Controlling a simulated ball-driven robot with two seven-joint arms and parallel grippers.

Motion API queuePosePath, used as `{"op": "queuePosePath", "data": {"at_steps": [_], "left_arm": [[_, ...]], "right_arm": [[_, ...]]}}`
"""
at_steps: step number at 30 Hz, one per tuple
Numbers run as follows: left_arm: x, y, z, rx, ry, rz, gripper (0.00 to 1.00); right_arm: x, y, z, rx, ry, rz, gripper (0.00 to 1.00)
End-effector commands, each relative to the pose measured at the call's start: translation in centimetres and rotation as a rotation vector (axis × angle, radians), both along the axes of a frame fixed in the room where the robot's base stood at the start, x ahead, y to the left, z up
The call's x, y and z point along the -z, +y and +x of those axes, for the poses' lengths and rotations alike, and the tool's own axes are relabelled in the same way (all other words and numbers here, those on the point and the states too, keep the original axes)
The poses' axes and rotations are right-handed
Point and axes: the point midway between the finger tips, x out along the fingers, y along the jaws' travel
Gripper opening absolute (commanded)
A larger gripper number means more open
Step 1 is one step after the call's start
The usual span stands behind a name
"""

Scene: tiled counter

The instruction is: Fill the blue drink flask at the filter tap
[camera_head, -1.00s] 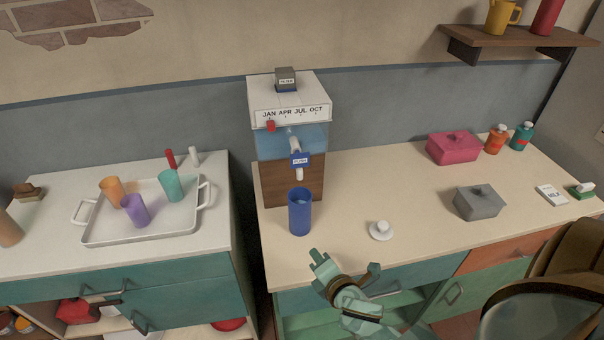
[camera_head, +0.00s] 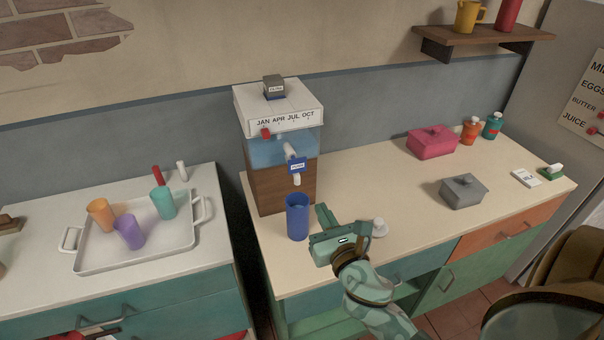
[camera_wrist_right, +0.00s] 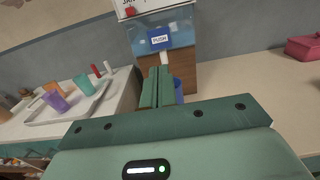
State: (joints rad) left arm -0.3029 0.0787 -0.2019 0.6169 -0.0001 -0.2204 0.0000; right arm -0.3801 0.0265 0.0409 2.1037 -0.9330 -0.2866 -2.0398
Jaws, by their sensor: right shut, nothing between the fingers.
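The blue drink flask (camera_head: 297,217) stands upright and open-topped on the counter, below and slightly in front of the white spout (camera_head: 297,180) of the filter tap. A blue PUSH tab (camera_head: 297,166) is above the spout; it also shows in the wrist view (camera_wrist_right: 160,39). My right gripper (camera_head: 322,216) is just right of the flask, shut and empty; whether it touches the flask is unclear. In the wrist view its fingers (camera_wrist_right: 161,87) are together and hide most of the flask (camera_wrist_right: 178,88). My left gripper is not in view.
A white lid-like piece (camera_head: 379,228) lies right of my gripper, partly hidden. A grey box (camera_head: 463,191) and a pink box (camera_head: 432,141) stand farther right. A tray (camera_head: 90,263) with three cups is on the left counter, across a gap. The middle of the right counter is clear.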

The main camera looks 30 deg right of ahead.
Motion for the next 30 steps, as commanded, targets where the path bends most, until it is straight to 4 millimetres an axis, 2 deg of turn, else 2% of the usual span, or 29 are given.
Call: {"op": "queuePosePath", "data": {"at_steps": [5, 8, 21, 25, 30], "left_arm": [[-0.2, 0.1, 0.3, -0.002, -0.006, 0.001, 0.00], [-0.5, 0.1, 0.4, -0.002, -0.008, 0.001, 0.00], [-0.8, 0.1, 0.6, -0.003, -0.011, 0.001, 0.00], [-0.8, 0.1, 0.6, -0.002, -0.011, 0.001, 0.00], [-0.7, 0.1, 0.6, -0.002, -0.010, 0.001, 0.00]], "right_arm": [[-0.1, -0.2, 0.9, 0.000, -0.001, 0.000, 0.00], [-0.2, -0.6, 2.4, 0.000, -0.002, 0.001, 0.00], [-0.1, -2.7, 11.1, 0.000, -0.002, 0.003, 0.00], [0.0, -3.0, 12.6, 0.000, -0.001, 0.003, 0.00], [0.0, -3.3, 13.5, 0.000, 0.000, 0.003, 0.00]]}}
